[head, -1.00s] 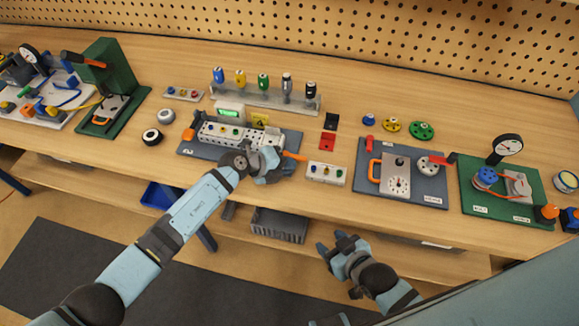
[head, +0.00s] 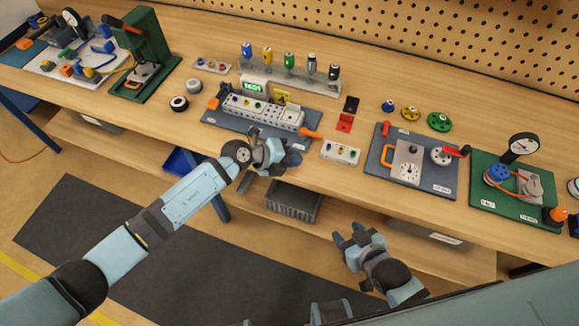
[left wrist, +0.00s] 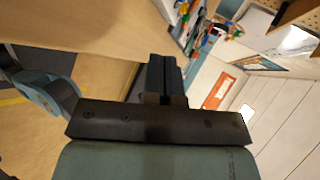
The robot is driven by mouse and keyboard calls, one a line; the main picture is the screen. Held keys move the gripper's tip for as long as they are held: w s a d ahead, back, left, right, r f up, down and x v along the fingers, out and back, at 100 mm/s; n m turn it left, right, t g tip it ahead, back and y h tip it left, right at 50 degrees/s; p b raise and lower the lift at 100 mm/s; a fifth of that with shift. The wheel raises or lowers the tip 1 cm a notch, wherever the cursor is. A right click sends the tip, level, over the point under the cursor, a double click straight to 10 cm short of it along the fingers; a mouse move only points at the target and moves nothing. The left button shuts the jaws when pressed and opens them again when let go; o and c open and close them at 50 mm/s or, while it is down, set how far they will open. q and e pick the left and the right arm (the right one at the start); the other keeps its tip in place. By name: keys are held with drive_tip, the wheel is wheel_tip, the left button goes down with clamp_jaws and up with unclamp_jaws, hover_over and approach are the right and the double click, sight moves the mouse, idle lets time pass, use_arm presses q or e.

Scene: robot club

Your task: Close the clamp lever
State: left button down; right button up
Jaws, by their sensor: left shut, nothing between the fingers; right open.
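A blue-grey board (head: 225,121) at the middle of the bench carries a white block with several coloured knobs (head: 262,110). An orange-handled lever (head: 311,133) sticks out to the right from this block, roughly flat; an orange part (head: 212,103) is at its left end. I cannot tell for certain which is the clamp lever. My left gripper (head: 277,150) is shut and empty in front of the board's right part, apart from the orange lever. Its closed fingers show in the left wrist view (left wrist: 164,74). My right gripper (head: 354,236) is open and empty in front of the bench.
A green press (head: 148,55) with a lever stands left. A white knob strip (head: 341,153) lies right of the lever. A dark bin (head: 293,204) sits below the bench top.

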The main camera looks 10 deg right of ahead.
use_arm(q)
drive_tip(key=s+a+r, duration=0.2)
drive_tip(key=s, duration=0.1)
drive_tip(key=shift+s+a+r, duration=0.2)
drive_tip(key=shift+s+a, duration=0.05)
use_arm(e)
drive_tip(key=shift+w+r, duration=0.45)
drive_tip(key=shift+f, duration=0.1)
